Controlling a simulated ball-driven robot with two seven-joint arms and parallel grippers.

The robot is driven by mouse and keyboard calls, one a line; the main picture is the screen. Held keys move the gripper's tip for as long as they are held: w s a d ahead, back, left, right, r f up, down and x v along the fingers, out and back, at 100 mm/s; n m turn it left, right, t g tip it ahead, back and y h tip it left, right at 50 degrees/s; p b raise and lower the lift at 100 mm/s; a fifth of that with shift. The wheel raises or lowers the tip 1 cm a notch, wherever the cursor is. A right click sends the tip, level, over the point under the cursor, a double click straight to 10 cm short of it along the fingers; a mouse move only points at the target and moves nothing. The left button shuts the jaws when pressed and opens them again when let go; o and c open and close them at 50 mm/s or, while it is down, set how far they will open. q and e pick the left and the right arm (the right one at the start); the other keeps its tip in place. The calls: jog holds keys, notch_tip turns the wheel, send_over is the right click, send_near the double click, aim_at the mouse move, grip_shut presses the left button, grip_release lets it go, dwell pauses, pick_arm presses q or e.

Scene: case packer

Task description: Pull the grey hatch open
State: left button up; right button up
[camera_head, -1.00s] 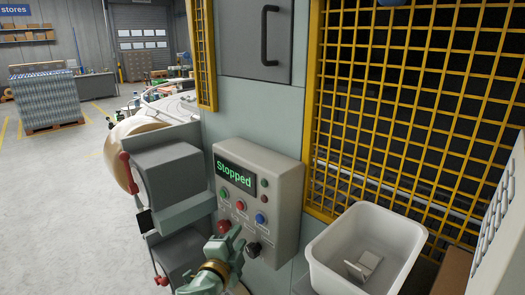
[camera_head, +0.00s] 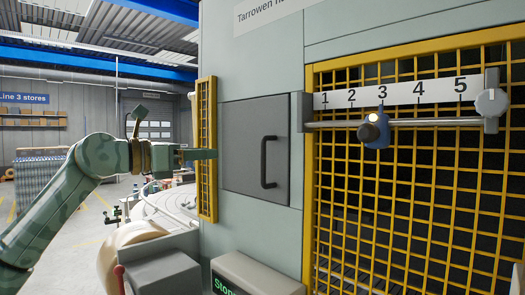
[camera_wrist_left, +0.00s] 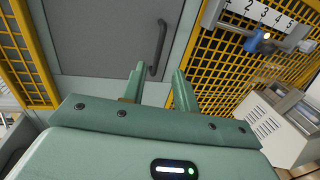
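The grey hatch (camera_head: 240,150) is a flat square panel in the pale green machine front, and it looks shut. Its black vertical bar handle (camera_head: 268,162) is on its right side. My left gripper (camera_head: 208,154) comes in from the left, pointing right, left of the handle in the picture. In the left wrist view the two fingers of my left gripper (camera_wrist_left: 160,82) are apart, with nothing between them. The hatch (camera_wrist_left: 100,38) and its handle (camera_wrist_left: 160,48) show beyond the fingertips, apart from them. My right gripper is out of view.
A yellow mesh guard (camera_head: 420,200) stands right of the hatch, with a numbered rail (camera_head: 440,122) and a blue knob (camera_head: 375,130) across it. A narrow yellow mesh strip (camera_head: 207,190) is at the left edge. A control box (camera_head: 255,278) is below.

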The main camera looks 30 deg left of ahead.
pick_arm(q)
jog(key=p, duration=0.7)
send_over(263, 181)
jog(key=shift+w+a, duration=0.1)
jog(key=shift+w, duration=0.3)
jog(key=shift+s, duration=0.1)
grip_shut()
